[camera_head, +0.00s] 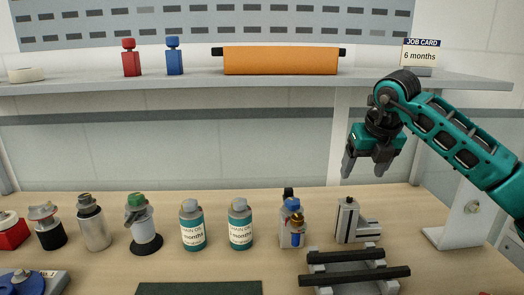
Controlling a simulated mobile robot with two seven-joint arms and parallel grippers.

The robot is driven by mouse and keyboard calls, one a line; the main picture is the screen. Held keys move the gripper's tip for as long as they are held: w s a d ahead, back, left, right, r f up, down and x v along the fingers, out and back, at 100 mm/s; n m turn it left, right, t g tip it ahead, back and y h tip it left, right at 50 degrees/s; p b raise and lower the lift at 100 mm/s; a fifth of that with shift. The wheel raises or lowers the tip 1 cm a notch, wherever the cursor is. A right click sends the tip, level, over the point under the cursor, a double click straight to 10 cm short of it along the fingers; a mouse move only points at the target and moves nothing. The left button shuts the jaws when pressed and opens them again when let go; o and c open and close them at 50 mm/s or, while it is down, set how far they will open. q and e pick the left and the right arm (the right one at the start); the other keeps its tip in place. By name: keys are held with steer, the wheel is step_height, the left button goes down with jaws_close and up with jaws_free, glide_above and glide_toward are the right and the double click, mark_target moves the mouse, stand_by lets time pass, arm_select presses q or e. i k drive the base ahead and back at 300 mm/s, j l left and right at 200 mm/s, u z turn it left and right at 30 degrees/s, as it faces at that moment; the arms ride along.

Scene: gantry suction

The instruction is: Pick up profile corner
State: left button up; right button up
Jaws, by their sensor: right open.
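The profile corner (352,222) looks to be the grey L-shaped metal piece standing upright on the wooden bench, right of centre. It has a vertical post and a short foot pointing right. My right gripper (362,172) hangs above it, fingers pointing down and spread apart, with nothing between them. A gap shows between the fingertips and the top of the post. My left gripper is not in view.
A rack with two black bars (345,256) stands in front of the corner. A bottle with a blue cap (292,224) stands close to its left. Several bottles line the bench. A shelf (180,84) runs behind, holding an orange roll (280,61).

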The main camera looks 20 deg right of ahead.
mark_target(349, 226)
steer(key=k, duration=1)
